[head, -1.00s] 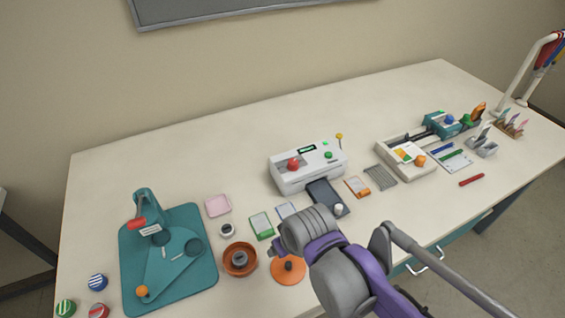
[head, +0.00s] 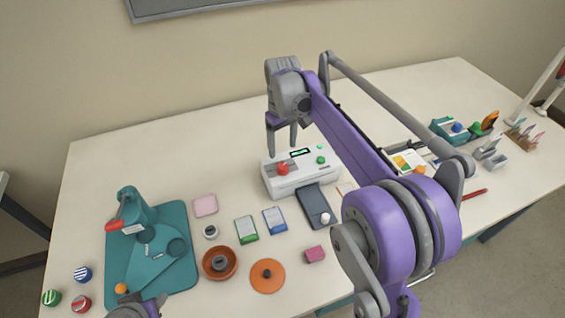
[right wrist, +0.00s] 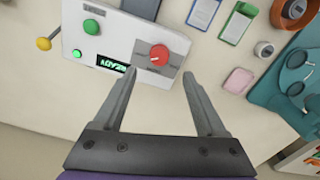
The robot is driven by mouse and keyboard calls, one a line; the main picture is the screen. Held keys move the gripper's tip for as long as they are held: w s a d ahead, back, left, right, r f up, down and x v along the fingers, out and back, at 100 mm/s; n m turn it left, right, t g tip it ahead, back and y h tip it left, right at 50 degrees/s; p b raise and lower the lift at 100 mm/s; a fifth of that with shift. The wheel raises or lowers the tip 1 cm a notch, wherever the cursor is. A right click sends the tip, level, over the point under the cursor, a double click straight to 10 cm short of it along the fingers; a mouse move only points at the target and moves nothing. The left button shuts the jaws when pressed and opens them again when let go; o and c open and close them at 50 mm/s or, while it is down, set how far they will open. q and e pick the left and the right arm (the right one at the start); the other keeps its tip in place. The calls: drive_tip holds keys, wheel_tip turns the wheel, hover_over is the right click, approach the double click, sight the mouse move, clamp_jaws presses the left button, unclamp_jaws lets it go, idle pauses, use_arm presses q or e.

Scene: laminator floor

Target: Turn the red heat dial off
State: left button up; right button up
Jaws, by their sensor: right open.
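The red heat dial (head: 282,169) is a round knob on the top of the white laminator (head: 300,182). In the right wrist view the dial (right wrist: 159,55) shows a pale pointer mark, beside a lit green display (right wrist: 112,66). My right gripper (head: 281,148) is open and empty, above and just behind the dial in the head view. In the right wrist view its fingertips (right wrist: 161,70) stand on either side of the dial, apparently above it. My left gripper (head: 140,308) shows only partly at the bottom edge; its jaws are unclear.
Two green buttons (right wrist: 91,26) sit on the laminator, and a yellow-knobbed lever (right wrist: 44,43) sticks out at its side. A dark tray (head: 313,200) extends from its front. Cards, an orange disc (head: 267,276) and a teal machine (head: 150,250) lie to the left.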

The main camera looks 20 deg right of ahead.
sight(283, 166)
wheel_tip(283, 166, down, 8)
drive_tip(key=shift+f, duration=0.1)
idle(0.4)
clamp_jaws()
